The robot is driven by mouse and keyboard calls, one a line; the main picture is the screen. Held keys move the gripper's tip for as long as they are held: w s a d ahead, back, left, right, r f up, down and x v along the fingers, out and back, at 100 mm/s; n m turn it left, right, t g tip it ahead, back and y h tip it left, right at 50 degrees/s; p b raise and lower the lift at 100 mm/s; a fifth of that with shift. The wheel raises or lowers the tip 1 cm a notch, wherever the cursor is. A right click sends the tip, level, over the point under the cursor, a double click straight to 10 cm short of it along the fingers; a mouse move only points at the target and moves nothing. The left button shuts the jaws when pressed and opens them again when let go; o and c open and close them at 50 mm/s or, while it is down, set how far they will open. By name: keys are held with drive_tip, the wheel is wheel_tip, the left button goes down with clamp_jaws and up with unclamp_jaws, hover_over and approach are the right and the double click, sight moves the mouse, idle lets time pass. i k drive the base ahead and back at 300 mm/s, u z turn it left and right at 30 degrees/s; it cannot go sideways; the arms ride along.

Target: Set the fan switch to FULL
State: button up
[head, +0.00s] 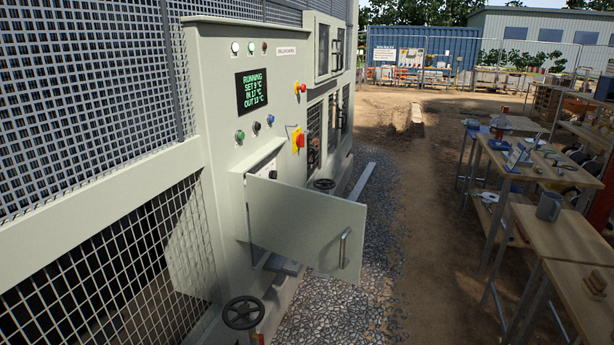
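The grey chiller control panel (215,85) stands on the left. A small box on it has its door (305,228) swung open towards me, with a bar handle (344,248) at its outer end. Inside the box, a light plate shows above the door's top edge with a small dark knob (273,174) on it. The door hides most of the inside. I cannot read any label or tell which control is the fan switch, nor its setting. A green button (240,135), a dark control (256,127) and a blue one (270,119) sit below the display. My gripper is not in view.
The display (252,91) reads RUNNING. A dark handwheel (243,313) stands low in front. Wooden workbenches (565,235) line the right. Gravel and dirt ground (405,210) between is clear.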

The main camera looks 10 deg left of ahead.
sight(274, 174)
drive_tip(key=z, duration=0.6)
drive_tip(key=i, duration=2.5)
drive_tip(key=u, duration=4.15)
drive_tip(key=i, duration=0.1)
drive_tip(key=z, duration=2.8)
